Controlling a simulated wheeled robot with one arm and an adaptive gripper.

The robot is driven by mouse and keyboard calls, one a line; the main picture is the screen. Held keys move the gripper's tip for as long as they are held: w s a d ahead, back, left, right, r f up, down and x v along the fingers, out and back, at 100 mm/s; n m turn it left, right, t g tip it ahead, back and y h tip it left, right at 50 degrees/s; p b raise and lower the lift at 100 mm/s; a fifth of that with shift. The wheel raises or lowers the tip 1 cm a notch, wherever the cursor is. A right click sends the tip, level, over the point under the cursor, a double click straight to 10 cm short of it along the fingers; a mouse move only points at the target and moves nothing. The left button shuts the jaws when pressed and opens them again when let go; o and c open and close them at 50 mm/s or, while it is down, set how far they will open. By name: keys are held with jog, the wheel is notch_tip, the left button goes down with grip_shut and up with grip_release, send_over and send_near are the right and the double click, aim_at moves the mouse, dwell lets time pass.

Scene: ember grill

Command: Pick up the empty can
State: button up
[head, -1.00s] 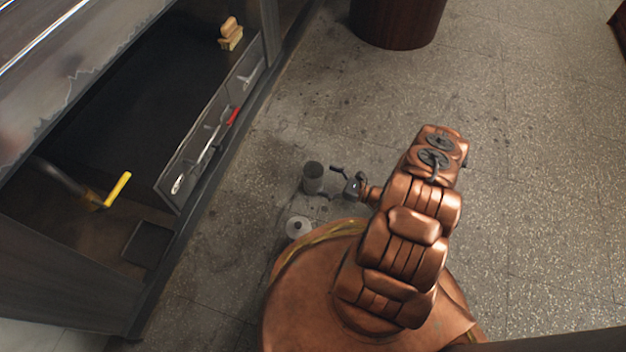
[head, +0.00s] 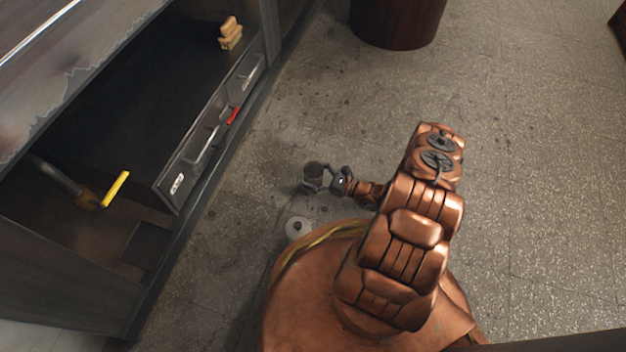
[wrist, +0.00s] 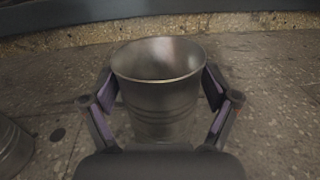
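The empty can (head: 313,171) is a grey, ribbed metal can with an open top, upright on the floor left of my arm. In the wrist view the can (wrist: 160,98) stands in the middle, its inside empty. My gripper (head: 322,180) is at the can, with one finger on either side. In the wrist view my gripper (wrist: 160,85) is spread wide, its fingers close beside the can's walls below the rim. Whether the pads touch the metal is hard to see.
A round, pale metal object (head: 298,228) lies on the floor nearer my base. Left is a dark cabinet with an open drawer (head: 172,186), a yellow-handled tool (head: 117,188) and a brush (head: 231,33). A dark brown bin (head: 398,22) stands at the back. Floor to the right is clear.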

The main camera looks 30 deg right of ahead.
jog(key=c, duration=0.8)
jog(key=shift+r, duration=0.1)
